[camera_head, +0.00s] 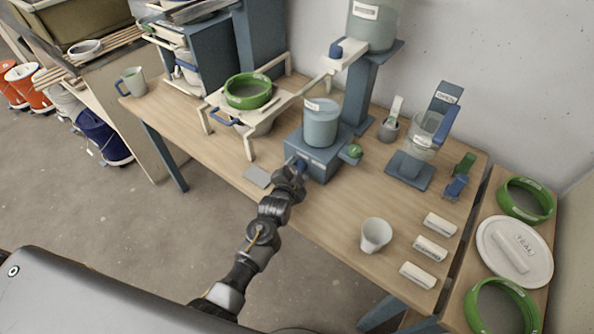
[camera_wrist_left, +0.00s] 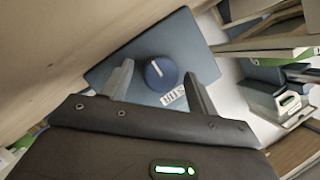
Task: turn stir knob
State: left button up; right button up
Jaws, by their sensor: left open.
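The stir knob is a round dark blue knob (camera_wrist_left: 161,74) with a white pointer line, on the front of a blue-grey stirrer base (camera_head: 318,168). A small white label (camera_wrist_left: 174,96) sits beside it. A grey-blue bucket (camera_head: 321,124) stands on the base. My left gripper (camera_head: 295,167) is at the base's front face and covers most of the knob in the head view. In the left wrist view the open fingers (camera_wrist_left: 157,70) stand on either side of the knob, with visible gaps. Whether the fingertips reach around it in depth is unclear. My right gripper is not in view.
A green knob (camera_head: 354,151) sticks out at the base's right. A grey plate (camera_head: 257,176) lies left of my gripper. A white cup (camera_head: 375,235) stands to the right on the table. A white stand (camera_head: 249,146) with a green ring (camera_head: 248,91) is at the left.

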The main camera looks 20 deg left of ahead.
pick_arm(q)
jog(key=c, duration=1)
